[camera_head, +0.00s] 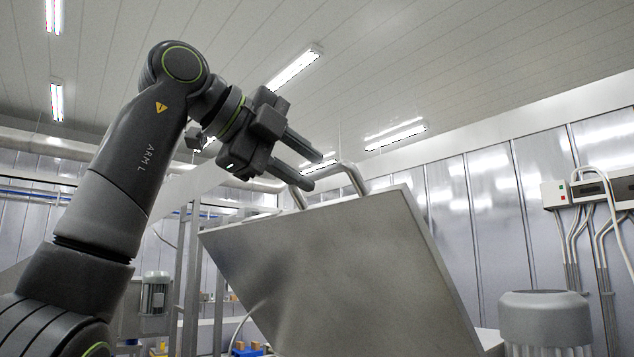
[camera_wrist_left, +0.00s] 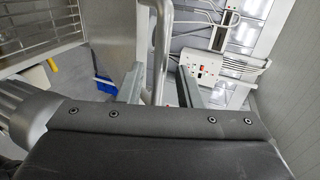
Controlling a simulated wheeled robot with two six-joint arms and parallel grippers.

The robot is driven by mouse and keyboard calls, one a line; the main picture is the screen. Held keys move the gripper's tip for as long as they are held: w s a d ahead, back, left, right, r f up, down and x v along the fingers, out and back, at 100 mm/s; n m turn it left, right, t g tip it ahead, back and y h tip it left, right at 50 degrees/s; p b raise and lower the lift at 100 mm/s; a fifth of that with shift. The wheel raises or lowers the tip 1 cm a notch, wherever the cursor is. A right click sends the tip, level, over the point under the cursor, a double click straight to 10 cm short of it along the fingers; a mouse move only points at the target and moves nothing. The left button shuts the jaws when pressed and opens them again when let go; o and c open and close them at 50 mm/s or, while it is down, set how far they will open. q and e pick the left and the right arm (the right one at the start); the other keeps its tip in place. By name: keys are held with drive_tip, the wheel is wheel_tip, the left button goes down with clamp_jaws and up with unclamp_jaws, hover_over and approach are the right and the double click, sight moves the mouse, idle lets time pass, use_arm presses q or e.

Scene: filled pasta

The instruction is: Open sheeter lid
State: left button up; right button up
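The sheeter lid (camera_head: 330,270) is a flat grey metal panel, raised and tilted in the middle of the head view. A bent metal bar handle (camera_head: 354,178) stands on its top edge. My left gripper (camera_head: 314,171) is at the handle, above the top edge, with its two fingers apart. In the left wrist view, the handle (camera_wrist_left: 162,40) runs between the spread fingers of the left gripper (camera_wrist_left: 160,72), with a gap on each side. Contact with the handle is not visible. The right gripper is not in view.
A grey cylindrical housing (camera_head: 545,318) stands to the right of the lid. A control box (camera_head: 600,190) with cables is on the right wall. A metal frame (camera_head: 190,270) and a motor (camera_head: 155,292) stand at left behind my arm. Open room lies above the lid.

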use_arm(q)
drive_tip(key=b+v, duration=0.2)
drive_tip(key=v, duration=1.2)
